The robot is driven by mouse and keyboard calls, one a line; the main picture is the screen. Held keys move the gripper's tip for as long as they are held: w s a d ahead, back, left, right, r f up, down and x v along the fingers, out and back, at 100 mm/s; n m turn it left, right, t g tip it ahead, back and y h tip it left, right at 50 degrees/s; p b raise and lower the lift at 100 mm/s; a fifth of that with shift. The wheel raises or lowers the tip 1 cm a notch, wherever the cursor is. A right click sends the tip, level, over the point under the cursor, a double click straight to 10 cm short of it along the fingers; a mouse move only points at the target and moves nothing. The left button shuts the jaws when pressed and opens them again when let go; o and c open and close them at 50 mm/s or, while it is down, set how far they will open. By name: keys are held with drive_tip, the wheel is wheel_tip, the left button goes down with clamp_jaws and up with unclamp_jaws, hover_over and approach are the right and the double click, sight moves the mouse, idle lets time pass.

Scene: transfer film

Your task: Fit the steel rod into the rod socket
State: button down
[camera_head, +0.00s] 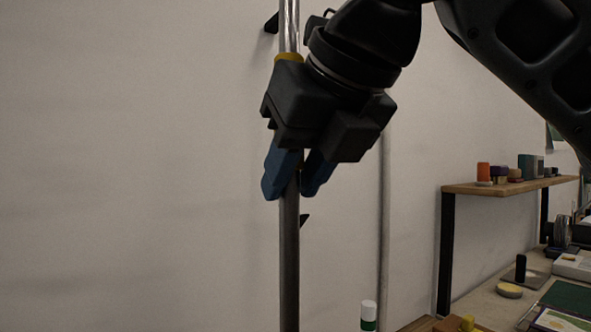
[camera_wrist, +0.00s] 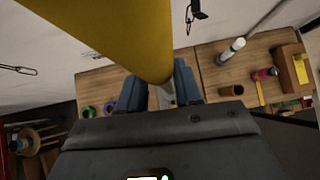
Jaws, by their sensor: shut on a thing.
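The steel rod (camera_head: 289,262) stands upright in the head view and runs out of the picture at top and bottom. It is shiny above and darker below, with a yellow band (camera_head: 288,57) just above my gripper (camera_head: 292,182). The blue fingers are shut on the rod. In the wrist view, a thick yellow length (camera_wrist: 115,35) fills the upper middle and narrows down to between the blue fingers (camera_wrist: 160,92). The rod's lower end is out of view. I cannot make out the rod socket in either view.
Black wall brackets (camera_head: 305,219) are close behind the rod. A wooden shelf (camera_head: 510,187) on a black frame carries small items at right. The workbench below holds a white-and-green bottle (camera_head: 368,315) and other objects; several round items (camera_wrist: 110,108) show in the wrist view.

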drive_tip(key=shift+f+b, duration=3.7)
drive_tip(key=shift+f, duration=3)
drive_tip(key=c, duration=0.7)
unclamp_jaws()
approach(294, 305)
drive_tip(key=shift+x, duration=0.9)
drive_tip(key=shift+d, duration=0.1)
